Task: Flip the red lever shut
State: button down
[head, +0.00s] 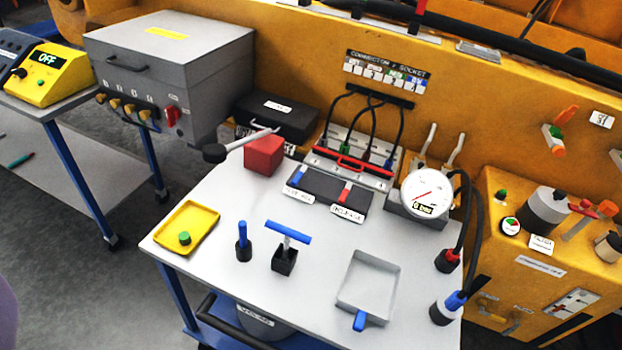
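Several red parts show in the head view, and I cannot tell which one the task means. A small red lever (345,192) sits on a dark panel (322,196) beside a blue lever (298,177), with white labels in front. A red bar handle (338,160) lies across the connector block behind it, below black cables. A red box (264,155) carries a grey rod ending in a black knob (214,153), pointing left. A red-topped lever (606,208) stands on the yellow machine at far right. My gripper is not in view.
The white cart top (210,262) holds a yellow tray (188,228), a blue-topped peg (243,242), a blue T-handle (288,234), a grey pan (369,285) and a round gauge (427,193). Black hoses hang at its right edge. A grey box (172,65) stands back left.

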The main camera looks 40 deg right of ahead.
aim_at(344, 196)
jog(key=i+z, duration=0.2)
jog(key=i, duration=0.95)
